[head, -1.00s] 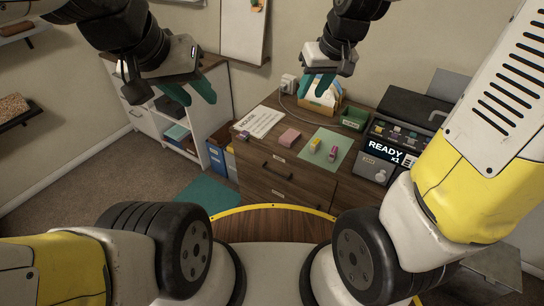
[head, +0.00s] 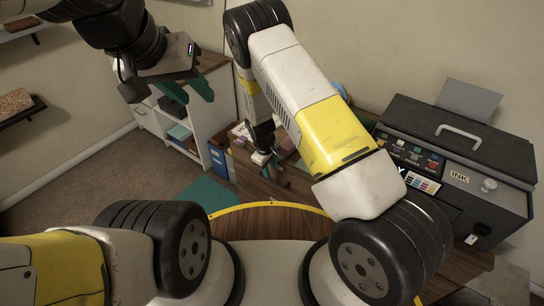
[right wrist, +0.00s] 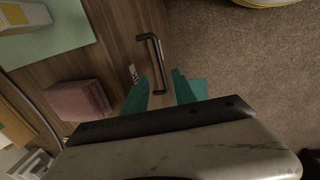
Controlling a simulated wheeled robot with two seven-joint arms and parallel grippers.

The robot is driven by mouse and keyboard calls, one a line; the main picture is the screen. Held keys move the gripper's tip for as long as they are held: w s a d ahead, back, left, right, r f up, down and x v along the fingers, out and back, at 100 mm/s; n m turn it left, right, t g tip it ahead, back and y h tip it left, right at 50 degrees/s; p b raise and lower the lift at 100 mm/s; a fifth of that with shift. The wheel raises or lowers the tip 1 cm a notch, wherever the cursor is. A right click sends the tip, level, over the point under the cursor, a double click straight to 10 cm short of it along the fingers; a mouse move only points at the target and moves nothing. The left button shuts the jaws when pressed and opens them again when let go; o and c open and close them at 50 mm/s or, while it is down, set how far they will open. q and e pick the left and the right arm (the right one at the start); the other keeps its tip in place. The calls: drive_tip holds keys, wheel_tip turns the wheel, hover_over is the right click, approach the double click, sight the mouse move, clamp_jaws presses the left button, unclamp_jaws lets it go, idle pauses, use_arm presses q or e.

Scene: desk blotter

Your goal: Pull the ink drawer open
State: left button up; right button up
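In the right wrist view a dark bar handle (right wrist: 157,62) stands on a brown wooden drawer front (right wrist: 125,30). A small white label (right wrist: 133,73) sits beside it; its text is too small to read. My right gripper (right wrist: 162,78) is open, with its teal fingers either side of the handle's lower end in the picture. I cannot tell whether they touch it. In the head view my right gripper (head: 270,168) is low at the front of the cabinet, and my arm hides most of the drawers. My left gripper (head: 170,88) is open and empty, raised at upper left.
A dark printer (head: 455,160) with an INK label stands at the right. A pink block (right wrist: 80,100) and a green mat (right wrist: 45,35) lie on the cabinet top.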

sight(272, 182)
drive_tip(key=f, duration=0.5)
drive_tip(key=w+f, duration=0.1)
drive_tip(key=f, duration=0.1)
drive_tip(key=shift+d+f, duration=0.4)
drive_tip(key=shift+c, duration=0.4)
clamp_jaws()
idle(0.6)
